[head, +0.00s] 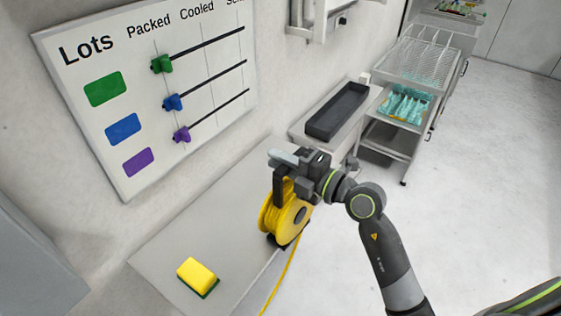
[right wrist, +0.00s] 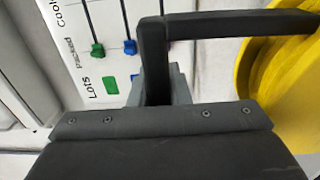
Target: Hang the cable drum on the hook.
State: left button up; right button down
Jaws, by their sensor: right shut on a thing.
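The cable drum (head: 270,218) is a yellow reel with a black frame and handle, at the right edge of the grey table. My right gripper (head: 284,166) is above it, shut on its black handle. In the right wrist view the handle (right wrist: 154,60) stands between the fingers (right wrist: 165,88), and part of the yellow reel (right wrist: 285,75) shows at right. The drum looks upright; I cannot tell whether its foot touches the table. A yellow cable (head: 281,280) runs down from it past the table edge. I cannot make out a hook. My left gripper is not in view.
A yellow sponge (head: 198,273) lies on the table (head: 195,235). A lots board (head: 150,95) with coloured sliders hangs on the wall behind. A dark tray (head: 337,110) on a counter and a rack (head: 398,140) stand farther back. The floor at right is clear.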

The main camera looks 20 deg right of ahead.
jog(key=c, duration=1.8)
grip_release()
jog(key=shift+f, duration=0.15)
jog(key=o, duration=0.4)
jog(key=shift+o, duration=0.2)
jog(key=shift+r, duration=0.25)
jog(key=shift+s+d+f, duration=0.15)
jog(key=shift+s+d, duration=0.1)
jog(key=b+v, duration=0.1)
jog(key=v, duration=1)
jog(key=shift+s, duration=0.15)
jog(key=shift+d, duration=0.1)
